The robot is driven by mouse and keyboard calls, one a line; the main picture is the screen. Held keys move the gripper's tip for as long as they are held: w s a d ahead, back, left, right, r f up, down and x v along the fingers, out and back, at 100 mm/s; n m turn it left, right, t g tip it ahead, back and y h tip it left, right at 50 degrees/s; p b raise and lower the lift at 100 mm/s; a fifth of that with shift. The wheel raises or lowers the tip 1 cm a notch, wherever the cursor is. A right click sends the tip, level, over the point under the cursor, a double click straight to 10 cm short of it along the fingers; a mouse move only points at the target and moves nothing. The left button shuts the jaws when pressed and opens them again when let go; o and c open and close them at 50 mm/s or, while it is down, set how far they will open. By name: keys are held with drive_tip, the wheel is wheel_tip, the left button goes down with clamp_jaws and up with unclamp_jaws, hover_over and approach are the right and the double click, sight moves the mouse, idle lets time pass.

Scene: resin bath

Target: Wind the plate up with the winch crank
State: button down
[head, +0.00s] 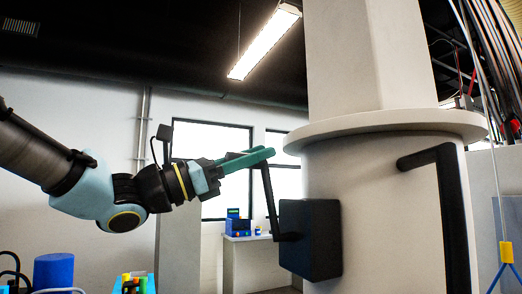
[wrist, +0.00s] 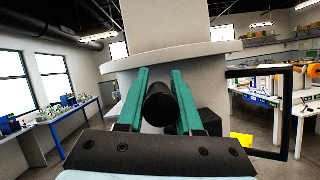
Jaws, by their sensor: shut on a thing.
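My gripper (head: 262,154) has green fingers and is shut on the black handle (wrist: 160,103) of the winch crank. In the head view the fingers hide most of that handle. The black crank arm (head: 270,203) hangs down from it to the dark winch box (head: 310,238) on the side of the white column, so the handle is above the box. I cannot make out the plate in either view. A yellow fitting (head: 506,252) with blue straps hangs on a thin cord at the right edge; what lies below it is out of view.
The white column (head: 385,190) has a wide round collar (head: 400,124) just above the gripper's height. A black bar handle (head: 440,190) juts from the column at the right. Benches with equipment (wrist: 66,118) stand farther back on both sides.

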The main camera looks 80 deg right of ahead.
drive_tip(key=shift+w+d+f+n+t+h, duration=0.1)
drive_tip(key=shift+w+d+n+t+h, duration=0.2)
drive_tip(key=shift+w+d+n+h, duration=0.25)
drive_tip(key=c, duration=0.6)
unclamp_jaws()
drive_tip(key=shift+s+a+f+y, duration=0.1)
drive_tip(key=shift+s+y, duration=0.05)
drive_tip(key=shift+y, duration=0.1)
drive_tip(key=shift+o, duration=0.2)
drive_tip(key=b+v, duration=0.4)
drive_tip(key=v, duration=0.7)
drive_tip(key=shift+f, duration=0.2)
